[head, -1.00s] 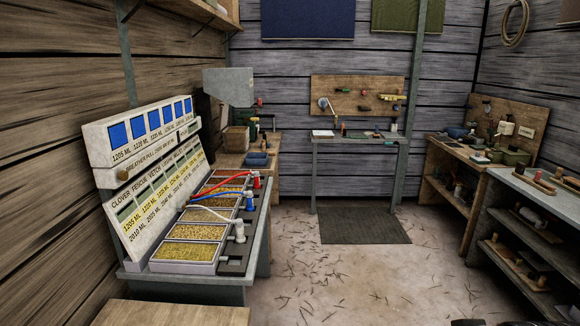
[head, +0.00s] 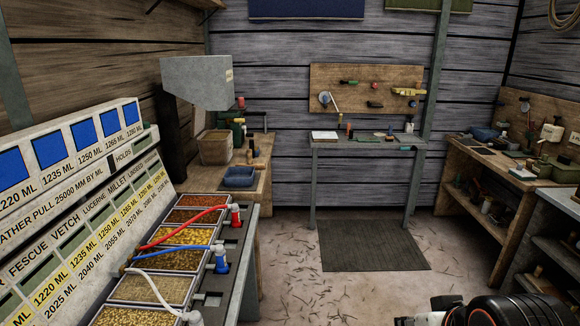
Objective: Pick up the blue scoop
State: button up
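No thing in the head view is plainly a scoop. A blue upright piece (head: 221,260) stands on the dark rail at the right edge of the seed station, between a red one (head: 235,215) and a white one (head: 193,317). A blue cord or hose runs left from it over the seed trays. Whether this piece is the scoop, I cannot tell. A blue open tray (head: 240,178) sits on the wooden bench behind. My gripper's fingers are not in view; only dark parts of my arm show at the lower right.
The seed station's sloped label board (head: 75,215) fills the left. A grey hopper (head: 197,82) stands behind it. A workbench (head: 368,146) stands at the back wall, with a dark mat (head: 372,245) before it. Benches and shelves line the right.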

aim_at(253, 146)
jog(key=i, duration=2.05)
jog(key=i+u, duration=0.25)
jog(key=i, duration=0.2)
jog(key=i+l+u, duration=0.25)
jog(key=i, duration=0.2)
jog(key=i+l+u, duration=0.2)
jog(key=i, duration=0.25)
